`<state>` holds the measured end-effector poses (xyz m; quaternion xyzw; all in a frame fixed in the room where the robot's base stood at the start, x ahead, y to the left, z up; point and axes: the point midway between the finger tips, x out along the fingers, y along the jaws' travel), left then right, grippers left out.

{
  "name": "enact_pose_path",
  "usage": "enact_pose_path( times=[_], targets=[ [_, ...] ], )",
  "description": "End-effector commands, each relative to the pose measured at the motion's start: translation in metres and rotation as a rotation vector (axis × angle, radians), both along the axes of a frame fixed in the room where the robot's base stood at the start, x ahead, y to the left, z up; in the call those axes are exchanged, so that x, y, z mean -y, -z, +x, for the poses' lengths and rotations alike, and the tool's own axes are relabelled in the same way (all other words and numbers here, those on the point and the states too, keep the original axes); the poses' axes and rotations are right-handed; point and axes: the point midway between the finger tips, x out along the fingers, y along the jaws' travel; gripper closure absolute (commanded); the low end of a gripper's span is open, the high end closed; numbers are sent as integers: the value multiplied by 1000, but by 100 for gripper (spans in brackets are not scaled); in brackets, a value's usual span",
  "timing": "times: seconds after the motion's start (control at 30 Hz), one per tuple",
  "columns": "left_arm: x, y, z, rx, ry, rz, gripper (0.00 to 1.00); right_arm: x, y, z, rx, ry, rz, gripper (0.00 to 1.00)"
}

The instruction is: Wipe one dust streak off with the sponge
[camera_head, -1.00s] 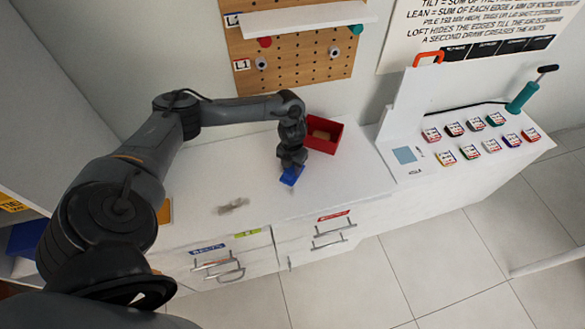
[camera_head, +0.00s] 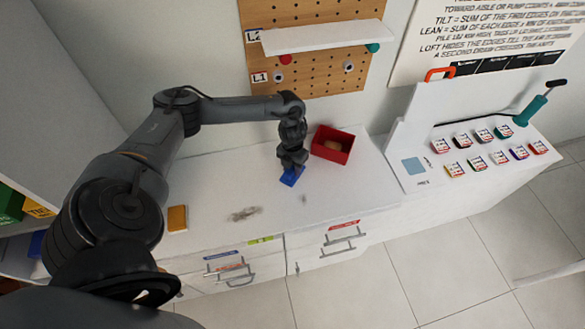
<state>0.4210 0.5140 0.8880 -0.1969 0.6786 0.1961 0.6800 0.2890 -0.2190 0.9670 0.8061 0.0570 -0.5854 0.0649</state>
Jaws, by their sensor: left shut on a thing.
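My left gripper (camera_head: 291,160) points down over the white counter (camera_head: 345,195) and is shut on a blue block (camera_head: 291,177), which looks like the sponge. The block is at or just above the counter; I cannot tell whether it touches. A grey-brown dust streak (camera_head: 245,214) lies on the counter to the left of the block and nearer the front edge. A small grey smudge (camera_head: 304,199) lies just in front of the block, to its right. My right gripper is not in view.
A red open bin (camera_head: 333,145) with a tan item inside stands right of my gripper. An orange block (camera_head: 177,218) lies at the counter's left. A pegboard (camera_head: 310,60) with a white shelf (camera_head: 322,37) is behind. Drawers with handles are below the counter's front edge.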

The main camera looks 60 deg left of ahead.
Motion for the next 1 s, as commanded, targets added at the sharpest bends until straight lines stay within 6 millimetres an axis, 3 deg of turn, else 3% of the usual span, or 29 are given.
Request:
enact_pose_path(
  times=[0.03, 0.43, 1.0],
  targets=[
    [-1, -9, -1, -1, -1, 1, 88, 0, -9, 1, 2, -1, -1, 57],
    [-3, -43, -4, -1, -7, 0, 88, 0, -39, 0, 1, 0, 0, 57],
    [-3, -44, -4, -1, -40, 1, 88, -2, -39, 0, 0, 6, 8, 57]
  ],
)
